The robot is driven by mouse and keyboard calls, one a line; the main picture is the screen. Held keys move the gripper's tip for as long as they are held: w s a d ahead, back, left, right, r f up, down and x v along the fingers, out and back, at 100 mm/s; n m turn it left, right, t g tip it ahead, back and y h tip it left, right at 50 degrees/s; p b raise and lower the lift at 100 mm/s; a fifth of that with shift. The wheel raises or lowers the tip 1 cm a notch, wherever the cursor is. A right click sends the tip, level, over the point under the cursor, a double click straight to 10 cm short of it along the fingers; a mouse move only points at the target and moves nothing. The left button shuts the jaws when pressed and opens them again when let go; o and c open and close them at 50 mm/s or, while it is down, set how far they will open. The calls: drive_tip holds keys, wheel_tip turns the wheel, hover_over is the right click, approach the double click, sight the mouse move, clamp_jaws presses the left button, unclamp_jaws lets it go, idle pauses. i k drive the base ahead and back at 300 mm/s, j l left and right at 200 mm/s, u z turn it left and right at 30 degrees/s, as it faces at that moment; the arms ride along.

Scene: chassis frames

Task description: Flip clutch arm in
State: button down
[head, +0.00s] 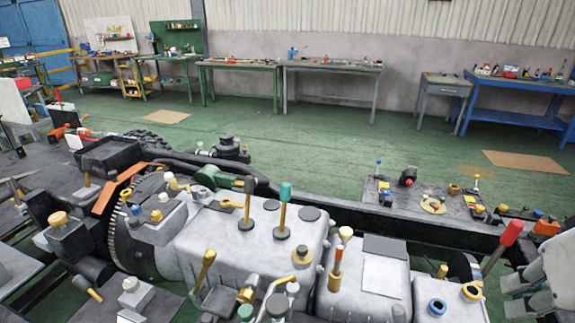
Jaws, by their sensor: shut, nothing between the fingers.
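A grey gearbox housing (262,240) lies on the chassis, with a toothed flywheel (117,235) at its left end. Several levers and pins stand on and around it. A yellow lever (204,268) leans at the housing's near left side. A red-handled lever (510,233) tilts up to the right at the right end. I cannot tell for sure which of these is the clutch arm. My gripper (516,290) shows in pale grey at the right edge, partly cut off. It is shut and empty, below and right of the red handle.
Dark chassis rails (345,209) run along behind the housing. A panel with small parts (425,198) lies beyond the rail. Green floor (330,150) is open behind the chassis, up to workbenches (333,67) along the wall. Upright knobs crowd the housing top.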

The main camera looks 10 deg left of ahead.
sight(210, 254)
drive_tip(key=u, duration=1.35)
